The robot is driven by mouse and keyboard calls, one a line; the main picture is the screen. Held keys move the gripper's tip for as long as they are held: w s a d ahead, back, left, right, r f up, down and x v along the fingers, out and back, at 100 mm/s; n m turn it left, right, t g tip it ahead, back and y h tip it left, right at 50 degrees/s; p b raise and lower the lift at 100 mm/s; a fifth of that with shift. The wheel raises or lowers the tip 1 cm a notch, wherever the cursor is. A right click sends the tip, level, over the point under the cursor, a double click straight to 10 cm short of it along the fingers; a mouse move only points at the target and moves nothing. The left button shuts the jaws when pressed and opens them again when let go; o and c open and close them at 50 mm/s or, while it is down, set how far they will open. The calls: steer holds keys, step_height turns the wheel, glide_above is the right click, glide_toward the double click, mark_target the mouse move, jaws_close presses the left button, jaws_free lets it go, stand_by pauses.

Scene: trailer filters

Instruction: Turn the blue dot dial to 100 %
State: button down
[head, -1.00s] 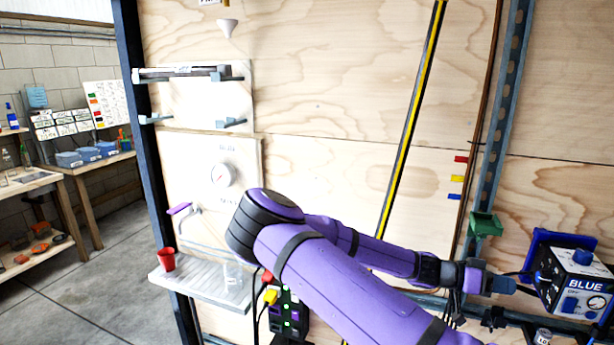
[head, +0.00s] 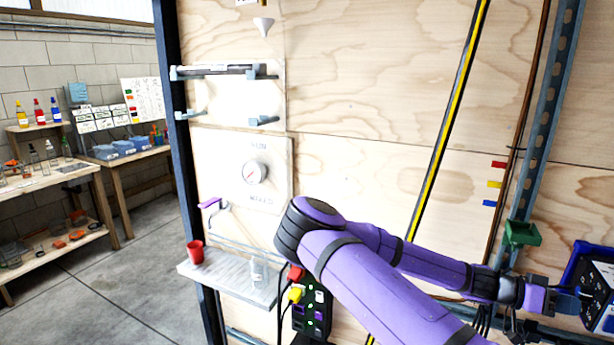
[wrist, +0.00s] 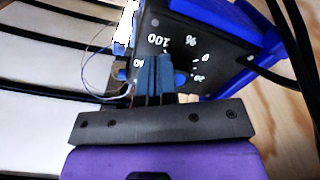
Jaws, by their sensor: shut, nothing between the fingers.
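The dial box (head: 600,268) is a black box in a blue frame, cut off by the right edge of the head view. In the wrist view its black face (wrist: 215,50) shows white marks, with "100" and "%" above my fingers and smaller numbers to the right. My gripper (wrist: 154,62) is shut and empty, with its blue-grey fingers over the face just below the "100" mark. A bit of blue, likely the dial (wrist: 181,78), shows just right of the fingers; the rest is hidden. I cannot tell its setting or whether the fingers touch it. My gripper also shows beside the box in the head view (head: 568,291).
A green bin (head: 521,233) hangs on the metal rail above my wrist. Black cables (wrist: 280,70) run past the box's right side. A gauge panel (head: 268,196), a red cup (head: 195,251) on a shelf and a socket block (head: 312,312) are at left.

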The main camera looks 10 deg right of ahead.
steer(key=shift+d+f, duration=0.15)
steer(key=shift+d, duration=0.2)
stand_by(0.4)
steer(key=shift+w+d+f, duration=0.35)
steer(key=shift+w+d, duration=0.05)
steer(key=shift+w, duration=0.05)
steer(key=shift+w+d, duration=0.1)
steer(key=shift+w, duration=0.15)
stand_by(0.5)
steer(key=shift+f, duration=0.4)
steer(key=shift+w+a+f, duration=0.15)
steer(key=shift+w+a, duration=0.2)
steer(key=shift+a, duration=0.15)
steer(key=shift+v, duration=2.25)
